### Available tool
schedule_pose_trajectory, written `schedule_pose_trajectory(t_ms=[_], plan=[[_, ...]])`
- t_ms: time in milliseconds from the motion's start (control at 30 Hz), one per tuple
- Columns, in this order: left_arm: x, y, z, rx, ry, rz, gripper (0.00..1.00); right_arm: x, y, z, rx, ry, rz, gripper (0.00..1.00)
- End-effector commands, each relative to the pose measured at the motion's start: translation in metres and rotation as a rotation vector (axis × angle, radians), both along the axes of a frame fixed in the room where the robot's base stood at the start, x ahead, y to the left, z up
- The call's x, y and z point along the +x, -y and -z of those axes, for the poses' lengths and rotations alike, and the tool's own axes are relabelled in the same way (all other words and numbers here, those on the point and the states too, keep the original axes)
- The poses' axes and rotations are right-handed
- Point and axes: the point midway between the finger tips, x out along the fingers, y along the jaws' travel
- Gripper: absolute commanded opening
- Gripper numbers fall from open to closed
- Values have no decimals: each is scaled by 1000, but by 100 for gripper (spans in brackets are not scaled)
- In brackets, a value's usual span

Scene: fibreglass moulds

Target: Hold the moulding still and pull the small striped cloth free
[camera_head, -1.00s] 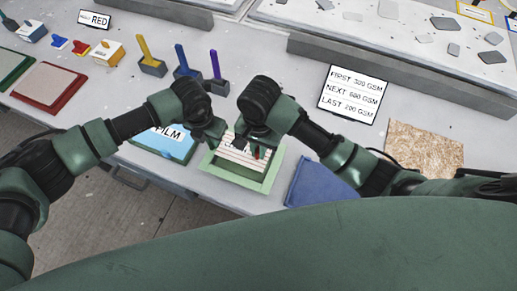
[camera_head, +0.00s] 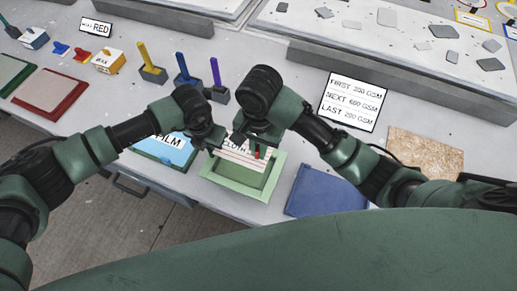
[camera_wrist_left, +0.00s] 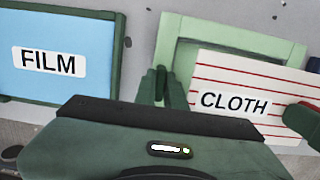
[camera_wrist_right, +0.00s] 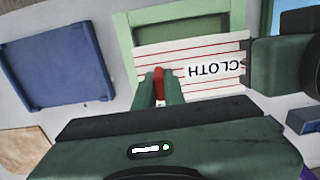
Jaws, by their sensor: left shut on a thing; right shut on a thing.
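The light green moulding (camera_head: 215,181) is a square frame near the table's front edge. The small cloth (camera_head: 229,152), white with red stripes and a CLOTH label, lies over its far part; it also shows in the left wrist view (camera_wrist_left: 240,75). My left gripper (camera_wrist_left: 166,88) is shut on the moulding's rim, beside the cloth. My right gripper (camera_wrist_right: 158,88) is shut on the cloth at a red tab (camera_wrist_right: 158,80). The inner recess shows green on the near side. Whether the cloth still touches the moulding below is hard to tell.
A blue FILM panel (camera_head: 174,148) lies left of the moulding, and a blue tray (camera_head: 318,192) right of it. A written sign (camera_head: 352,100) and a chipboard piece (camera_head: 425,152) lie farther right. Brushes in holders (camera_head: 187,72) stand behind.

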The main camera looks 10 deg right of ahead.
Motion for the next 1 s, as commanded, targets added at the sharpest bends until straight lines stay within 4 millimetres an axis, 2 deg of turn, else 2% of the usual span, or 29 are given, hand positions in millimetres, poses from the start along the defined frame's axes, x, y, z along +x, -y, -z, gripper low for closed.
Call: schedule_pose_trajectory(t_ms=[100,133,200,233,867,1000], plan=[[0,0,0,-1,1,0,0,0,0,0,0,0,0,0],[0,0,0,-1,1,0,13,0,0,0,0,0,0,0],[0,0,0,-1,1,0,33,0,0,0,0,0,0,0],[0,1,0,-1,0,1,36,0,0,0,0,0,0,0],[-3,6,-1,-11,-4,7,36,1,-3,-1,7,5,-1,0],[-3,6,-7,-13,-3,9,36,1,-3,-1,7,5,-1,0]])
